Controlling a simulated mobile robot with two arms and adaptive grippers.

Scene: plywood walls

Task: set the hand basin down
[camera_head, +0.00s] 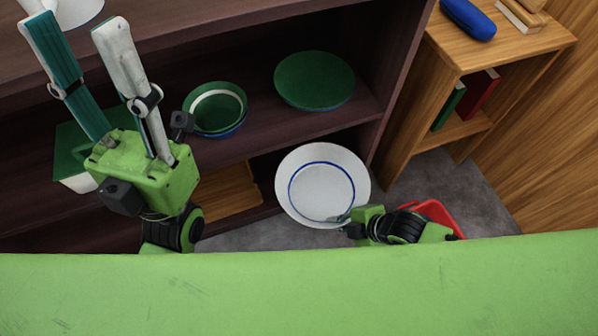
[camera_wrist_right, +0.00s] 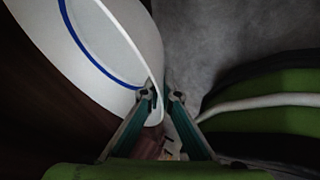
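The hand basin (camera_head: 322,160) is white and round with a blue ring inside. It shows in front of the lower shelf, with its inside facing the head camera. My right gripper (camera_head: 340,219) is at its lower right rim. In the right wrist view the basin (camera_wrist_right: 95,40) fills the upper left, and its rim runs between the two fingers of my right gripper (camera_wrist_right: 161,100), which looks shut on it. Whether the basin touches the floor or shelf is not clear. My left gripper (camera_head: 75,22) is open and empty, its fingers pointing up the picture in front of the shelves.
A dark shelf unit (camera_head: 245,150) holds a green bowl (camera_head: 217,108), a green plate (camera_head: 314,80) and a green-and-white box (camera_head: 75,165). A wooden side shelf (camera_head: 510,45) with a blue case (camera_head: 468,18) stands right. A red object (camera_head: 436,213) is near my right arm. Grey floor shows between.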

